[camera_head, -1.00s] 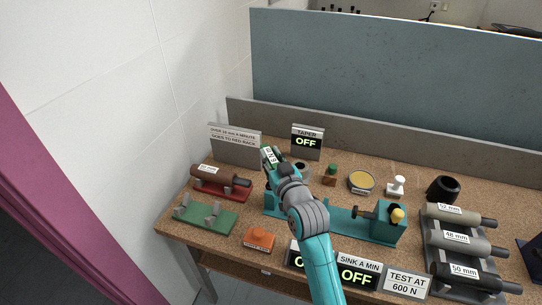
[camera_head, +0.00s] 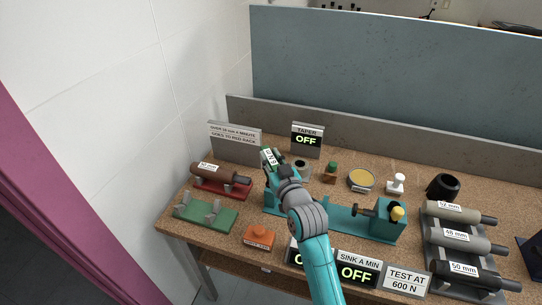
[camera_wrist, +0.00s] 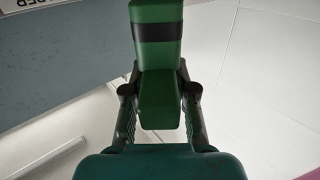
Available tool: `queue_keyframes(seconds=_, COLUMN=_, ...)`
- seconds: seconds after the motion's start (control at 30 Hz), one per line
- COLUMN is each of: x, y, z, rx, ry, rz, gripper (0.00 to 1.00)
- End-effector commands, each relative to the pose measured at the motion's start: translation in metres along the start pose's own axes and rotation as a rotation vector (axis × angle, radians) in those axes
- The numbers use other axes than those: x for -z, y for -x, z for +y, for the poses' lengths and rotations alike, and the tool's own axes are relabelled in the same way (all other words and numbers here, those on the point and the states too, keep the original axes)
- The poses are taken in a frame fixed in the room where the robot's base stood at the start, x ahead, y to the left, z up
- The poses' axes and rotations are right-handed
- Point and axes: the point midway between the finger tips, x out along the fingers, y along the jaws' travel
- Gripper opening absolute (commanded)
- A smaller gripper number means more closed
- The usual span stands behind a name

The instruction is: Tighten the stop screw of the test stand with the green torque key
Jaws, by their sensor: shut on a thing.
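The green torque key (camera_wrist: 158,60), with a dark band, stands between the two dark fingers of my gripper (camera_wrist: 156,95) in the wrist view. The fingers are shut on it. In the head view the key (camera_head: 266,157) shows with a white label at the far end of my arm, above the back left of the bench. The teal test stand (camera_head: 340,219) lies along the bench middle, partly hidden by my arm. Its right block carries a yellow knob (camera_head: 397,214) and a dark screw-like part (camera_head: 363,212). I cannot tell which part is the stop screw. The key appears apart from the right block.
A red rack (camera_head: 236,190) holds a brown cylinder; a green rack (camera_head: 190,211) is empty. An orange block (camera_head: 258,236) and several signs stand in front. A grey rack (camera_head: 433,262) with labelled cylinders is at right. A yellow-topped dish (camera_head: 361,180) and small parts stand behind the stand.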

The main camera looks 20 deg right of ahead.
Motion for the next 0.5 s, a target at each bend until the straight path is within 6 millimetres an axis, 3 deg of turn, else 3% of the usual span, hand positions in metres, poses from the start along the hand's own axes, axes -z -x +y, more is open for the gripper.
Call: queue_keyframes(seconds=0.5, x=-0.0048, y=0.0002, z=0.0, rx=0.0, ry=0.0, rz=0.001, gripper=0.0)
